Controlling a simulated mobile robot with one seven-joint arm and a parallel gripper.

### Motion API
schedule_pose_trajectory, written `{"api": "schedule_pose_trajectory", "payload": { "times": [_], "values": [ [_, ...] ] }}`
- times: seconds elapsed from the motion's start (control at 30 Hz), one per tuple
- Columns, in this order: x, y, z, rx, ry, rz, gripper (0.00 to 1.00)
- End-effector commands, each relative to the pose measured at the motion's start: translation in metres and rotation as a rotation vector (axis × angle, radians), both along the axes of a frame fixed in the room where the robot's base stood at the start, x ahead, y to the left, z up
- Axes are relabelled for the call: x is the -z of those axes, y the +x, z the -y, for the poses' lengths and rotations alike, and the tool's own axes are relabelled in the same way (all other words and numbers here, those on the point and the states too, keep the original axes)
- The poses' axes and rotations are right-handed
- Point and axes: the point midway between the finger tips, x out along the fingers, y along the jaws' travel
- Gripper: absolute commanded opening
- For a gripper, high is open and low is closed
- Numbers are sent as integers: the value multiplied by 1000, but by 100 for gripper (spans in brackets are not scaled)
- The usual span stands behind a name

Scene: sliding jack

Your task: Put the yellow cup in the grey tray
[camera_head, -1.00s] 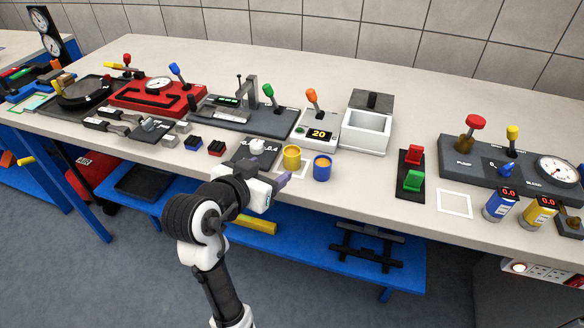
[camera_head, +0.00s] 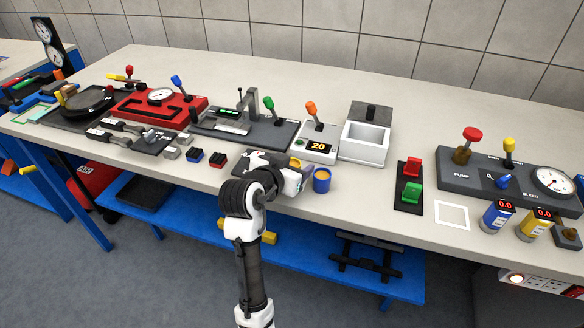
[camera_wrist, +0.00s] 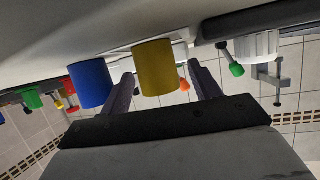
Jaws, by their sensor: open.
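The yellow cup (camera_wrist: 155,68) stands on the bench, and the wrist view shows it between the two open fingers of my gripper (camera_head: 300,174). Gaps show on both sides of it, so the fingers do not appear to hold it. In the head view my gripper hides most of the cup. The blue cup (camera_head: 321,180) stands just to its right; it also shows in the wrist view (camera_wrist: 91,83), close to one finger. A dark grey tray (camera_head: 145,192) lies on the blue lower shelf at the left.
A pale open box (camera_head: 366,143) stands behind the cups, with a control block with an orange lever (camera_head: 318,146) beside it. A red and green switch panel (camera_head: 410,185) is to the right. Bare bench lies between the blue cup and this panel.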

Motion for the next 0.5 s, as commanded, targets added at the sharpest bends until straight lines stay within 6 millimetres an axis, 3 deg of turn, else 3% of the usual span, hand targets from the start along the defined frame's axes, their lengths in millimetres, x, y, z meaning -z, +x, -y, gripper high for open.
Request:
{"api": "schedule_pose_trajectory", "payload": {
  "times": [0.17,0.5],
  "values": [
    [0,0,0,0,0,0,61],
    [0,0,0,-1,0,0,17]
  ]
}}
